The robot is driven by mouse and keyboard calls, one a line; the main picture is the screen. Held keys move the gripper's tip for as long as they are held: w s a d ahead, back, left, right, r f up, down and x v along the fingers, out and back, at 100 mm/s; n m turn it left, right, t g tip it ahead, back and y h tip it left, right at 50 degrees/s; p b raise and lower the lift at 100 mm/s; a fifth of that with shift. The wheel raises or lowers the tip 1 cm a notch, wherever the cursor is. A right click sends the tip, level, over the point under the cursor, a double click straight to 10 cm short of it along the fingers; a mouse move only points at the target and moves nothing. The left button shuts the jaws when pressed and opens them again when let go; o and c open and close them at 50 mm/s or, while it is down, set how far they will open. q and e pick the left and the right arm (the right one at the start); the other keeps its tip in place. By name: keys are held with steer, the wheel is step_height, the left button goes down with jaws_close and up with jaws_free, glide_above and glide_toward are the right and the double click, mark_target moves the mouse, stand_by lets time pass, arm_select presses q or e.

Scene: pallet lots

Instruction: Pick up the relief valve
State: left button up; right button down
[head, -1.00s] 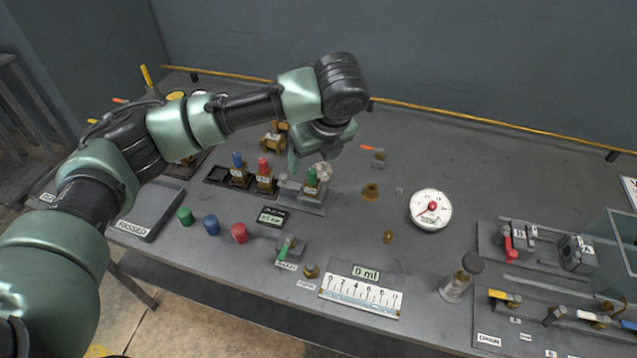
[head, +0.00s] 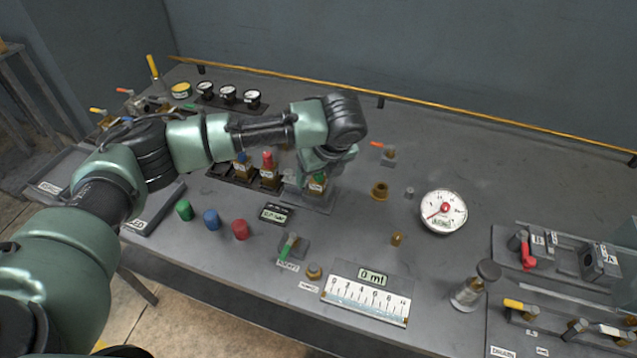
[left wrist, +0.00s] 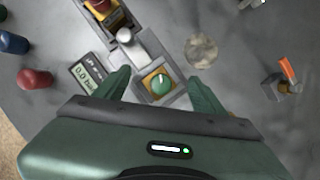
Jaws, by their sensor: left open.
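A relief valve with a green cap (head: 317,184) stands on a grey fixture (head: 318,206) near the middle of the bench. In the left wrist view, its green round top (left wrist: 160,84) shows from above on a square brass body. My left gripper (head: 311,176) is just above and around this valve. Its two open fingers (left wrist: 159,78) lie on either side of the valve, with a visible gap to each side. In the head view, the wrist and fingers partly hide the valve. A blue-capped valve (head: 241,160) and a red-capped valve (head: 268,162) stand in a dark rack to the left.
A small pressure display (head: 276,214) and loose green, blue and red caps (head: 212,221) lie in front. A white gauge (head: 443,210), brass fittings (head: 380,191) and an orange-handled valve (head: 388,156) lie to the right. The measuring scale (head: 367,296) is at the front edge.

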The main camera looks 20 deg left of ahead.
arm_select(q)
steer(key=shift+w+a+f, duration=0.1)
steer(key=shift+f, duration=0.25)
jaws_close()
steer(key=shift+r, duration=0.1)
